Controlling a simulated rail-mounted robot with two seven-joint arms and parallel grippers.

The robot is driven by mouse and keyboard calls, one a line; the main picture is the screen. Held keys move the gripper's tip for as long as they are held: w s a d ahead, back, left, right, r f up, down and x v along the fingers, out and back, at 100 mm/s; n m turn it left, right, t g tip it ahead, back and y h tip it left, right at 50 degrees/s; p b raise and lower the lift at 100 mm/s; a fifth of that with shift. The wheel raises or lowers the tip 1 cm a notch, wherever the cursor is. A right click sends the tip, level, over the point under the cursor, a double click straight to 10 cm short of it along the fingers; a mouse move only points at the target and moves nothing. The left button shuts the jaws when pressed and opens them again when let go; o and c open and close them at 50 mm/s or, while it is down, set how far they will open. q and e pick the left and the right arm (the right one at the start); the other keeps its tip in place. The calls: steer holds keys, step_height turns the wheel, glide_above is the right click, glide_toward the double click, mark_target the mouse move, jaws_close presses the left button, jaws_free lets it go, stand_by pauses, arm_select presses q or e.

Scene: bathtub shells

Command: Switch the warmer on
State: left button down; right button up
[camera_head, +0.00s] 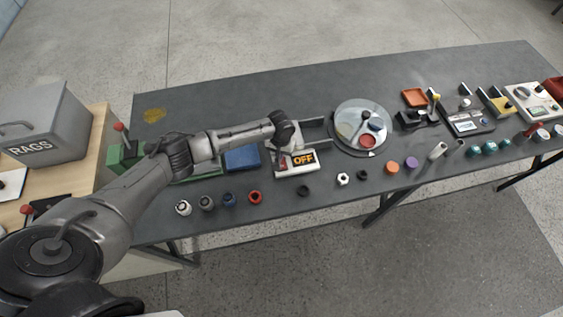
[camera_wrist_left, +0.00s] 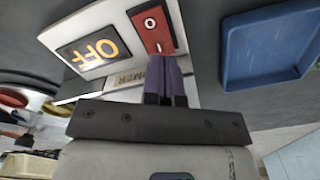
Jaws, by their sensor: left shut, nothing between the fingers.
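The warmer (camera_head: 299,172) is a white box on the grey table with an orange-lit display that reads OFF; it also shows in the left wrist view (camera_wrist_left: 121,13). The display (camera_wrist_left: 88,52) and a red rocker switch (camera_wrist_left: 150,28), marked O and I, sit on its face. My left gripper (camera_wrist_left: 165,66) is shut and empty, its fingertips at the I end of the switch. I cannot tell whether they touch it. In the head view my left wrist is above the warmer and its fingertips are hard to make out. My right gripper is out of view.
A blue tray (camera_head: 242,159) lies left of the warmer. A round metal plate (camera_head: 347,141) stands to its right. Several small rings and caps line the front edge, including a red ring (camera_head: 255,198). A grey RAGS bin (camera_head: 45,122) stands at the left. The table's back is mostly clear.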

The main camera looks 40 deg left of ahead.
arm_select(q)
steer(key=shift+f, duration=0.35)
steer(key=shift+f+b, duration=0.4)
steer(key=shift+f, duration=0.1)
stand_by(0.3)
steer(key=shift+f, duration=0.35)
stand_by(0.3)
steer(key=shift+r+p, duration=0.55)
steer(key=shift+r, duration=0.05)
step_height(320, 180, up, 6)
steer(key=p, duration=0.6)
steer(key=shift+p, duration=0.35)
steer(key=shift+f, duration=0.1)
